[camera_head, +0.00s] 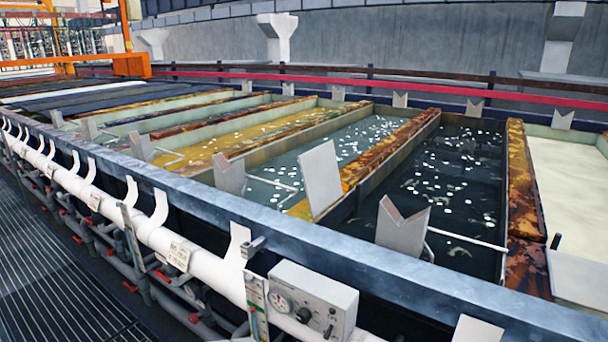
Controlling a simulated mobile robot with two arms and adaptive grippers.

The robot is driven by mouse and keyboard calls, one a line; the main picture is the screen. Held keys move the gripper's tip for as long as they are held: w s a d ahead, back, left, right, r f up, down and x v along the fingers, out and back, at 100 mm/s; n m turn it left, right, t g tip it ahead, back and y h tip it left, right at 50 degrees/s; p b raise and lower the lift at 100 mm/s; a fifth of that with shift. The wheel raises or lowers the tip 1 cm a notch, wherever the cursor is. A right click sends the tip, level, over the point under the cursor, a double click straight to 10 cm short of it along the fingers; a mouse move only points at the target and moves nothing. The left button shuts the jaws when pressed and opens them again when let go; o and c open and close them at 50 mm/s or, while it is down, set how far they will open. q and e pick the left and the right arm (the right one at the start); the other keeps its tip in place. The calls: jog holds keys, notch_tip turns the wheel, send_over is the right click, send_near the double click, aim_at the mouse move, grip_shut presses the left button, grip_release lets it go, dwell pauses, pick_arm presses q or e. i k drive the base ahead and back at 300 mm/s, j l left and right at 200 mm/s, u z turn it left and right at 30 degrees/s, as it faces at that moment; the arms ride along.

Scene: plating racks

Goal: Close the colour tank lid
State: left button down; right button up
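Several open tanks stand in a row. A dark tank (455,190) with pale spots on its liquid is nearest the middle right. Left of it are a grey-green tank (365,140) and a yellow tank (262,133). A cream-coloured tank surface (572,180) is at the right edge. Rust-brown strips (524,190) lie between tanks; another strip (395,143) is left of the dark tank. I cannot tell which tank is the colour tank or which part is its lid. Neither gripper is in view.
A blue-grey rail (290,225) and a white pipe (150,232) run along the front. A grey control box (312,298) with a gauge sits at bottom centre. V-notched supports (402,228) stand up behind the rail. A grated walkway (50,270) is at lower left.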

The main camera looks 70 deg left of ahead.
aim_at(318, 165)
jog(key=k+j+u, duration=0.1)
jog(key=j, duration=0.45)
jog(key=k+j, duration=0.15)
jog(key=j, duration=0.45)
jog(key=k+j+u, duration=0.15)
jog(key=j, duration=0.45)
jog(key=k+j, duration=0.1)
jog(key=j, duration=0.5)
jog(key=l+u, duration=0.05)
